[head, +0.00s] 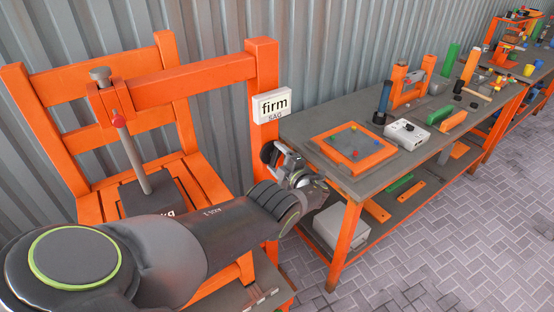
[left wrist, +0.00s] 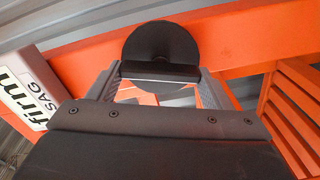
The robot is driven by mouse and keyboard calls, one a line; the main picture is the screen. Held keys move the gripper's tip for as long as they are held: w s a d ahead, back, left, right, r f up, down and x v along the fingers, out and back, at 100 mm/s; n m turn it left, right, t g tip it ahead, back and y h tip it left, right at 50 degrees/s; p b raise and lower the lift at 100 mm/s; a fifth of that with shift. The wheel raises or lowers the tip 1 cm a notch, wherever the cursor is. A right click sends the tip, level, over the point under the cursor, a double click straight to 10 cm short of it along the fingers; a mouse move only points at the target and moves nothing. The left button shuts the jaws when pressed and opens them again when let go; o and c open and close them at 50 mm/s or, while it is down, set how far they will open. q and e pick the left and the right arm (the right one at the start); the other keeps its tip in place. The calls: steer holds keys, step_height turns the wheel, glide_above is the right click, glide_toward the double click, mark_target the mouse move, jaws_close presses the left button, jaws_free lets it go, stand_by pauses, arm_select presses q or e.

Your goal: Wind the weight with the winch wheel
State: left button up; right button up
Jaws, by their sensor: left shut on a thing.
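The winch wheel (head: 267,152) is a dark disc on the orange post, partly hidden by my left gripper (head: 290,178) in the head view. In the left wrist view the wheel (left wrist: 160,45) shows as a black disc with a raised bar across it. The bar lies between the fingers of my left gripper (left wrist: 160,78), which is shut on it. The weight (head: 148,196) is a dark grey block under a grey rod hanging from the orange beam (head: 190,80). My arm hides its lower part, so I cannot tell whether it touches the seat. My right gripper is not in view.
A white sign reading "firm SAG" (head: 272,105) is on the post. An orange slatted chair (head: 95,75) stands behind the weight. A workbench (head: 320,128) to the right holds an orange-framed board (head: 353,150) and a white device (head: 407,132). Paved floor (head: 430,240) is clear in front.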

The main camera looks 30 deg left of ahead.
arm_select(q)
steer(key=shift+s+f+m, duration=0.1)
steer(key=shift+f+m, duration=0.05)
steer(key=shift+m, duration=0.45)
steer(key=o, duration=1)
steer(key=shift+d+r, duration=0.15)
steer(key=shift+r, duration=0.05)
